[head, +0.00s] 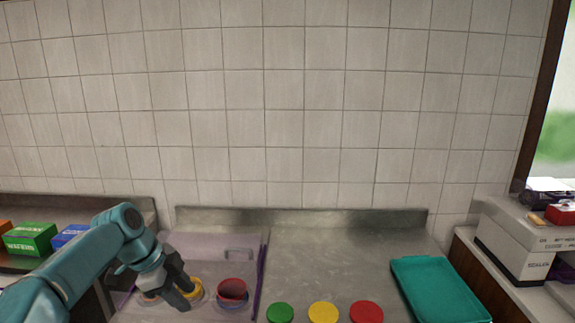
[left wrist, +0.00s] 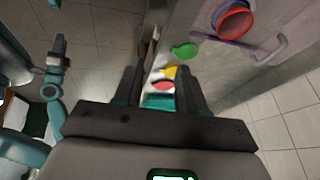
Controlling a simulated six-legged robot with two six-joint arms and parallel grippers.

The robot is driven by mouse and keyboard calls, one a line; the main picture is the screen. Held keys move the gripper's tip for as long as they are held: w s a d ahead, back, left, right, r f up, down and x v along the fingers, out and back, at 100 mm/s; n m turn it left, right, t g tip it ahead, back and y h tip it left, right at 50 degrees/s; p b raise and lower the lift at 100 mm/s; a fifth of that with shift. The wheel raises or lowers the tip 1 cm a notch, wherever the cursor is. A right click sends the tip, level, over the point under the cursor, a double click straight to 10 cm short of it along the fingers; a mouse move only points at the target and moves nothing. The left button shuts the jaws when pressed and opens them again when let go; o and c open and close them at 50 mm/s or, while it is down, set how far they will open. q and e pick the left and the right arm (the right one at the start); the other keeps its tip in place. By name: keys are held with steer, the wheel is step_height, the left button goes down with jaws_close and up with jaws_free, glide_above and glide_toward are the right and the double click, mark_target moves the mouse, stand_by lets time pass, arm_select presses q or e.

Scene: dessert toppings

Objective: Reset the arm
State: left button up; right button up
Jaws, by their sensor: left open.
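My left gripper (head: 181,290) reaches in from the left in the head view, low over the left part of the steel counter. Its dark fingers are apart with nothing held, close to a yellow round piece (head: 196,291); I cannot tell whether they touch it. In the left wrist view the two fingers (left wrist: 160,88) stand apart. At the far left of that view, a teal arm with a dark end (left wrist: 57,52) shows, seemingly my right arm; its jaws are too small to read.
A red round piece (head: 232,288) sits in the clear-walled area right of the gripper. Green (head: 280,313), yellow (head: 323,313) and red (head: 366,312) discs line the counter's front. A teal tray (head: 440,290) lies right. Boxes (head: 30,239) stand left. The counter's back middle is clear.

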arm_select(q)
steer(key=s+d+f+n, duration=0.2)
steer(key=s+f+n, duration=0.1)
steer(key=f, duration=0.6)
steer(key=s+d+f+n+g, duration=0.15)
steer(key=f+n, duration=0.25)
steer(key=f, duration=0.5)
steer(key=s+d+f+n+t, duration=0.1)
steer(key=s+d+f+n, duration=0.2)
steer(key=f, duration=0.6)
steer(key=s+d+f+n, duration=0.1)
steer(key=s+f+n, duration=0.2)
steer(key=s, duration=0.4)
steer(key=s+d+f+n, duration=0.1)
steer(key=s+f+n, duration=0.2)
steer(key=s, duration=0.5)
steer(key=s+d+f+n+g, duration=0.1)
steer(key=s+d+f+n, duration=0.1)
steer(key=s, duration=0.6)
steer(key=shift+f+n+y, duration=0.3)
steer(key=shift+f+n, duration=0.4)
steer(key=shift+n, duration=0.1)
